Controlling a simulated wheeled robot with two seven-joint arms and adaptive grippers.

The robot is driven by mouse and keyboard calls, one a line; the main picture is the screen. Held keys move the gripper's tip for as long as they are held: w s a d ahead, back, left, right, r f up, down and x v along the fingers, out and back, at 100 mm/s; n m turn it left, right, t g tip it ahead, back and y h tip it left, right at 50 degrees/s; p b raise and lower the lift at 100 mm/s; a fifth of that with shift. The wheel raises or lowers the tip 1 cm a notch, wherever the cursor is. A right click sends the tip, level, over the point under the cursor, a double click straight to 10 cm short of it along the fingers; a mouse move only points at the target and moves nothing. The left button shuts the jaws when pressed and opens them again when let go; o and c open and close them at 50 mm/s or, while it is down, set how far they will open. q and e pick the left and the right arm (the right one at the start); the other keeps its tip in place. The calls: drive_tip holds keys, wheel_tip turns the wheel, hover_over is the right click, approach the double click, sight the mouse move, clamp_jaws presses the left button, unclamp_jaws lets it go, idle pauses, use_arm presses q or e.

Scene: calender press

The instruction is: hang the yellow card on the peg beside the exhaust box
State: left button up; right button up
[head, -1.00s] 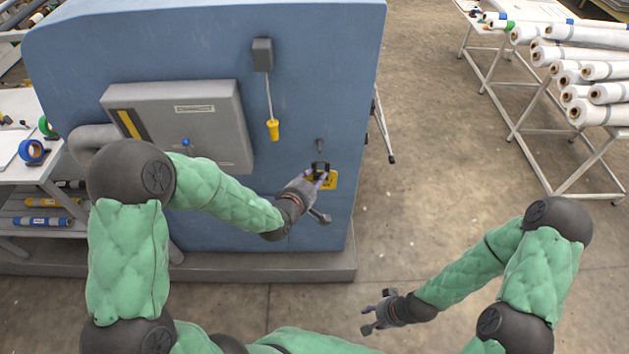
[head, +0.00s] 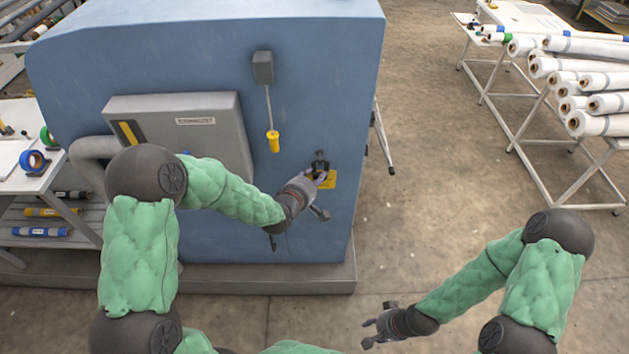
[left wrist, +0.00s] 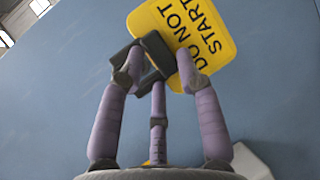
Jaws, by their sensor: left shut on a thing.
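The yellow card (head: 329,180) is in my left gripper (head: 318,177), against the blue machine front. In the left wrist view the card (left wrist: 205,35) reads "DO NOT START", and the fingers (left wrist: 158,72) are closed around its dark holder (left wrist: 160,55). The peg (head: 319,154) shows just at the top of the dark holder; I cannot tell whether the two touch or the card is on it. The grey exhaust box (head: 185,120) is on the machine to the left, partly behind my left arm. My right gripper (head: 375,325) is open and empty, low over the floor.
A yellow pull handle (head: 273,141) hangs from a grey switch box (head: 263,68) between the exhaust box and the peg. A rack of white rolls (head: 585,90) stands at right. A shelf table (head: 45,180) stands at left.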

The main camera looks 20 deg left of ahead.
sight(313, 174)
use_arm(q)
drive_tip(key=shift+w+a, duration=0.2)
drive_tip(key=shift+w, duration=0.65)
drive_tip(key=shift+w+a+f+b, duration=0.2)
drive_tip(key=shift+w+f+b, duration=0.4)
drive_tip(key=shift+b, duration=0.4)
drive_tip(key=shift+r, duration=0.1)
drive_tip(key=o, duration=1.1)
drive_tip(key=shift+o, duration=0.2)
drive_tip(key=v, duration=1.2)
